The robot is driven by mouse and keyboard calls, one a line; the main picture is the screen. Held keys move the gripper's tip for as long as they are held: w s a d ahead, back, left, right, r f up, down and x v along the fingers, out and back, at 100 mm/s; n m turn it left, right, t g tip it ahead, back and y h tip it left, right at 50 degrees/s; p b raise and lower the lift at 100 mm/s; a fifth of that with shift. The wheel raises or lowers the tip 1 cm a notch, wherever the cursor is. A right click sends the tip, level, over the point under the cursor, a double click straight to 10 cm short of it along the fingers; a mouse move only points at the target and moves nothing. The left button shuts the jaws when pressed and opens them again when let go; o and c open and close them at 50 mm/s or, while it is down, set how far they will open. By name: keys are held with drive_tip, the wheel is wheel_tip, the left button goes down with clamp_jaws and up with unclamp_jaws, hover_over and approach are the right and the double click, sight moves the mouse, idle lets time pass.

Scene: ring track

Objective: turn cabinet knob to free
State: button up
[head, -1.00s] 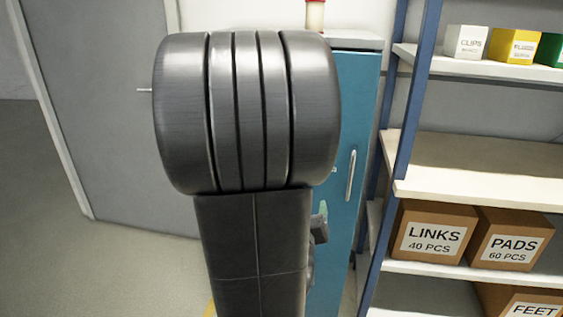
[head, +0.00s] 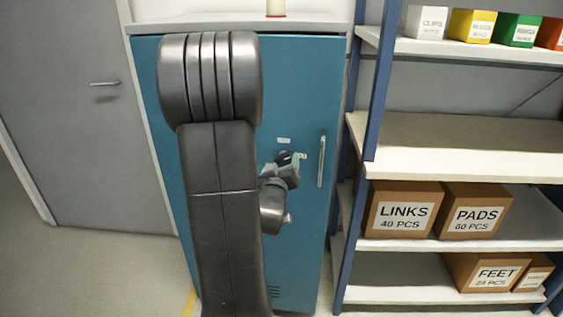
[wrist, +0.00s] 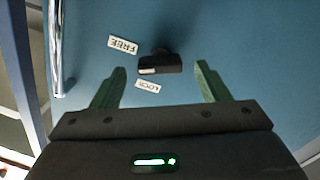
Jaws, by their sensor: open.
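The blue cabinet (head: 300,220) stands ahead of me, its door shut. In the wrist view its black knob (wrist: 160,63) lies between and just beyond the green fingertips of my open gripper (wrist: 160,74), seemingly without touching them. A white mark on the knob's bar sits close to the LOCK label (wrist: 147,84). The FREE label (wrist: 123,44) is to the upper left of the knob. In the head view my gripper (head: 290,163) is in front of the door, left of the handle, and the knob cannot be made out clearly there.
A vertical metal handle (head: 321,162) is on the door's right side; it also shows in the wrist view (wrist: 55,45). A shelf rack with boxes (head: 403,209) stands close at right. A grey door (head: 80,110) is at left, with open floor (head: 100,270) before it.

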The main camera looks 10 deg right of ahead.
drive_tip(key=shift+w+d, duration=0.25)
drive_tip(key=shift+w, duration=0.4)
drive_tip(key=c, duration=1)
drive_tip(key=shift+f+m+b, duration=0.25)
drive_tip(key=shift+m+b, duration=0.35)
drive_tip(key=shift+b, duration=0.55)
drive_tip(key=shift+o, duration=0.2)
drive_tip(key=shift+m+b, duration=0.7)
drive_tip(key=shift+b, duration=0.4)
drive_tip(key=shift+m+b, duration=1.1)
drive_tip(key=shift+b, duration=0.15)
drive_tip(key=shift+r+m, duration=0.25)
drive_tip(key=shift+m, duration=0.05)
drive_tip(key=shift+c, duration=0.2)
drive_tip(key=o, duration=1)
